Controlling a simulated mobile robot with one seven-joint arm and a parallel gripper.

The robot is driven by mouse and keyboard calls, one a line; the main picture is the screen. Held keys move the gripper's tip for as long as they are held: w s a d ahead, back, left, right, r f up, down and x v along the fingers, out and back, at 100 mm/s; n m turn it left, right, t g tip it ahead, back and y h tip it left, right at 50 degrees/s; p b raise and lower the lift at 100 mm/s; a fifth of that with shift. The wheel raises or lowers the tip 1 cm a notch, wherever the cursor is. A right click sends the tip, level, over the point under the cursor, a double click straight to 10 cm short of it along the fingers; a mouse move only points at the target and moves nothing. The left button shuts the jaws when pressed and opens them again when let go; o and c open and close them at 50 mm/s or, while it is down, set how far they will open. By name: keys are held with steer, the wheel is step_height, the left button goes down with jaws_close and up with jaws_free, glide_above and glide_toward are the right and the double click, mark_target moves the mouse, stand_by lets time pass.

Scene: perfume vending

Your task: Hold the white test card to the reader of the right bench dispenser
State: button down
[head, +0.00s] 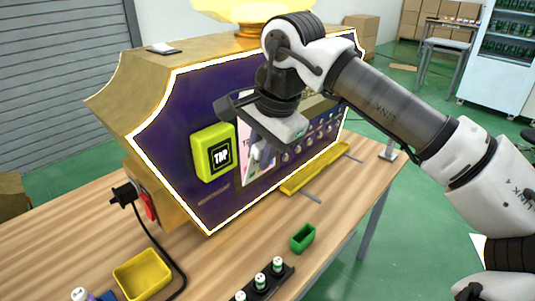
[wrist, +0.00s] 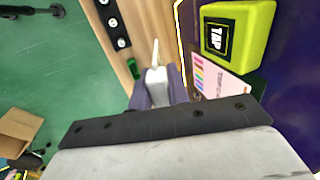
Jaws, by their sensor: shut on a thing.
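The bench dispenser (head: 175,120) is a purple-faced, gold-framed machine with a lit white edge. Its reader is a yellow-green box marked TAP (head: 213,152), which also shows at the upper right of the wrist view (wrist: 237,32). My gripper (head: 262,157) is in front of the dispenser's face, just right of the reader and apart from it. In the wrist view my gripper (wrist: 158,90) is shut on a thin pale piece, seen nearly edge-on, that fits the white test card (wrist: 156,54). In the head view I cannot make the card out clearly.
A yellow bin (head: 142,275), a green box (head: 303,238) and a black rack of small vials (head: 262,282) stand on the wooden bench (head: 75,240). A black plug with a cable (head: 125,194) is at the dispenser's left side. A coloured chart (wrist: 212,78) is beside the reader.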

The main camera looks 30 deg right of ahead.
steer(key=w+a+p, duration=0.1)
steer(key=w+a, duration=0.2)
steer(key=w, duration=0.5)
stand_by(1.4)
steer(key=s+d+b, duration=0.1)
steer(key=s+d, duration=0.2)
steer(key=s, duration=0.6)
steer(key=shift+s+d, duration=0.25)
stand_by(0.6)
